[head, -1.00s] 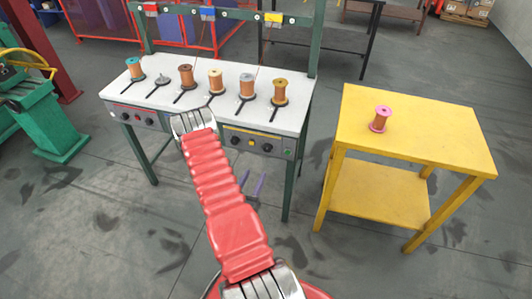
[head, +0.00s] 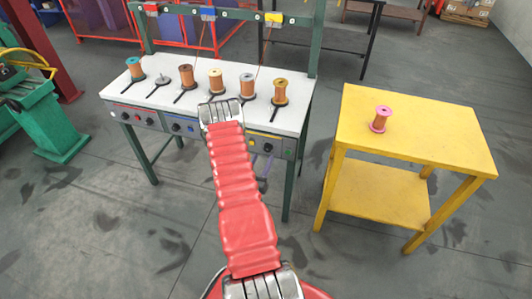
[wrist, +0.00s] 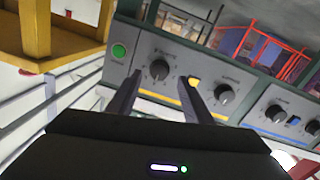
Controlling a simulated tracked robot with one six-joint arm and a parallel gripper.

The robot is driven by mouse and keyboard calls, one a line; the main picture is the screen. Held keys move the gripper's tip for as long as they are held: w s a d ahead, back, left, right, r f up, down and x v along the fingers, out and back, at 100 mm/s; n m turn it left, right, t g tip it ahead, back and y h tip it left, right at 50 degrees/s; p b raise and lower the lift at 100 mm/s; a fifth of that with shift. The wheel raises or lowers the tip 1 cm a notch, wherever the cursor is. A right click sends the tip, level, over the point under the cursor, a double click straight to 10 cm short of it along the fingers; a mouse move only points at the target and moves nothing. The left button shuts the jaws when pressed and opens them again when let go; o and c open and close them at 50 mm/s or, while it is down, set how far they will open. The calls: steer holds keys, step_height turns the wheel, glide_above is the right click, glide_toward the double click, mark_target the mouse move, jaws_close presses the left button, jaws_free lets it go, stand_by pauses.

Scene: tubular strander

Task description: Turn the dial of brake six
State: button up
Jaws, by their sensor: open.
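The dial of brake six (wrist: 159,70) is a black knob on the grey panel of the yellow-striped section. In the wrist view it lies nearest the green button (wrist: 119,50). In the head view the dial (head: 267,147) is small, near the right end of the panel. My gripper (wrist: 161,78) is open, with one dark finger at each side of the dial in the wrist view. The fingertips appear close to the panel; I cannot tell whether they touch the dial. Nothing is held. The dial's setting is too small to read.
Another dial (wrist: 225,95) and a yellow button (wrist: 194,83) sit close by on the same panel. The white-topped bench (head: 140,97) carries several spools. A yellow table (head: 430,140) with a pink spool (head: 380,119) stands at the right. Grey floor is clear between them.

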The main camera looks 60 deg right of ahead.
mark_target(266, 150)
steer(key=d, duration=0.4)
steer(key=shift+w+d, duration=0.3)
steer(key=shift+d, duration=0.1)
steer(key=shift+c, duration=0.5)
steer(key=c, duration=0.9)
steer(key=shift+w+d, duration=0.15)
steer(key=shift+d, duration=0.05)
steer(key=shift+c, duration=0.3)
steer(key=shift+a, duration=0.2)
